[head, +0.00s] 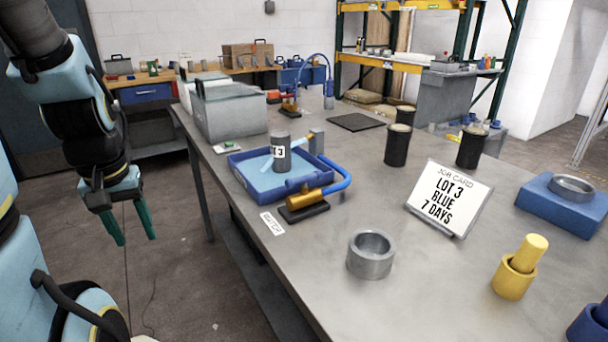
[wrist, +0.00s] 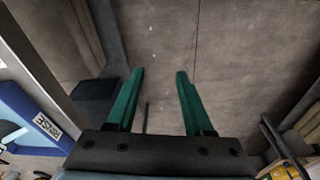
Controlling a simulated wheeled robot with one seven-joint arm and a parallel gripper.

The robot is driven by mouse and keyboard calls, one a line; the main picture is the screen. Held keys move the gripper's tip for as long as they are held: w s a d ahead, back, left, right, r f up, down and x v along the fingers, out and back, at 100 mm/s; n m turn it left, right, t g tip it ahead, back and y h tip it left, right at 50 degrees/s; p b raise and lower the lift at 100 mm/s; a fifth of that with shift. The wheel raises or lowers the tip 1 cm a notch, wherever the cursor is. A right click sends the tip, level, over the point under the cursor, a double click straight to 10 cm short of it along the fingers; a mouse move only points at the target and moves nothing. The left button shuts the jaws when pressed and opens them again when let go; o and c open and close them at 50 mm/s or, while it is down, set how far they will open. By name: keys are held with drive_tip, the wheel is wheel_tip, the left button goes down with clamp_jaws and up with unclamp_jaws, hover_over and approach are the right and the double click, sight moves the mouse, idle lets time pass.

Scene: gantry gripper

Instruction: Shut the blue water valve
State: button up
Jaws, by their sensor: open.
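The water valve has a brass body (head: 310,197) on a dark base, with a dark blue handle (head: 300,183) on top. A bright blue hose (head: 342,180) curves from its right end. It stands at the front right corner of a blue tray (head: 248,187) holding water and a dark cylinder marked 3 (head: 281,154). My gripper (head: 137,238) is open and empty, pointing down beside the table's left edge, well left of the valve. In the wrist view its green fingers (wrist: 160,74) are apart over bare floor. The tray's blue edge (wrist: 25,112) shows at left there.
A grey bin (head: 228,115) stands behind the tray. A metal ring (head: 370,255), a yellow cup (head: 513,283) and black cylinders (head: 397,146) stand to the right. A second blue hose (head: 318,57) is farther back.

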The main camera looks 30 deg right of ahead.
drive_tip(key=shift+c, duration=0.3)
drive_tip(key=m+g+p, duration=0.4)
drive_tip(key=m, duration=1.2)
approach(304, 181)
drive_tip(key=x, duration=0.5)
drive_tip(key=p+x, duration=0.1)
drive_tip(key=x, duration=0.2)
drive_tip(key=shift+w+a+f, duration=0.25)
drive_tip(key=shift+w+a, duration=0.05)
drive_tip(key=shift+a, duration=0.1)
clamp_jaws()
